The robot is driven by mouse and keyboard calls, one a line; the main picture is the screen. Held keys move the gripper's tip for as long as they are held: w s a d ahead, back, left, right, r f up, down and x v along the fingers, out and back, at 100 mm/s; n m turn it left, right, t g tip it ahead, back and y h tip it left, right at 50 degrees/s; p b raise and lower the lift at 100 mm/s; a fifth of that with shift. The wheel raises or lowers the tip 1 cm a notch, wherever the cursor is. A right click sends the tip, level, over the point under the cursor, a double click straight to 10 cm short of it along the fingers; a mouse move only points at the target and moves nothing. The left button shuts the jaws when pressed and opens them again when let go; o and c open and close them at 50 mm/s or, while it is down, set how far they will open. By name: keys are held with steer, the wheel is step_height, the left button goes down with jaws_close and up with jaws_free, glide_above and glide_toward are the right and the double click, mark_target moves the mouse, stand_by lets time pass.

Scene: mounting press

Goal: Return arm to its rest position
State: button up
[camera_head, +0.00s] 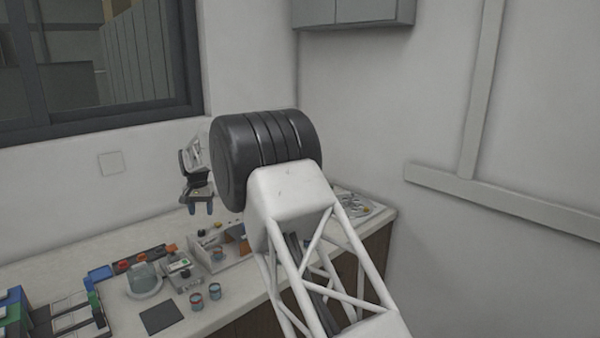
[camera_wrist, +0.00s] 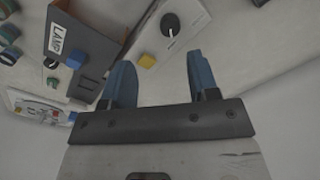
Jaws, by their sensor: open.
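My gripper (camera_head: 200,207) shows in the head view to the left of my large black arm joint, with its two blue fingers pointing down above the back of the worktop. In the wrist view my gripper (camera_wrist: 160,82) has its two blue fingers spread wide apart. Nothing is between them, and no object is held. My arm's black joint and white lattice link fill the middle of the head view and hide part of the worktop behind them.
The worktop (camera_head: 230,312) carries a white-and-grey device (camera_head: 180,268), a glass dome (camera_head: 143,280), two small jars (camera_head: 197,301) and a dark square pad (camera_head: 161,316). A box labelled LAMP (camera_wrist: 85,50) lies below my gripper. Walls and a window (camera_head: 90,60) stand behind; the air at right is clear.

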steer(key=s+d+r, duration=0.4)
steer(key=d+r, duration=0.1)
steer(key=d, duration=0.4)
steer(key=s+d+r+t, duration=0.1)
steer(key=s+d+r, duration=0.45)
steer(key=d, duration=0.45)
steer(key=s+d+r, duration=0.4)
steer(key=d+r, duration=0.2)
steer(key=d, duration=0.3)
steer(key=s+d+r, duration=0.3)
steer(key=s+d, duration=1.4)
steer(key=s, duration=0.1)
steer(key=s+d+f, duration=0.3)
steer(key=s+d, duration=0.1)
steer(key=s, duration=0.6)
steer(key=s+d+f+t, duration=0.1)
steer(key=s+d+f, duration=0.2)
steer(key=s, duration=0.6)
steer(key=s+d+f+m, duration=0.1)
steer(key=s+d+f, duration=0.1)
steer(key=s+d, duration=0.4)
steer(key=s, duration=0.4)
steer(key=shift+s+f+t, duration=0.3)
steer(key=shift+f, duration=0.1)
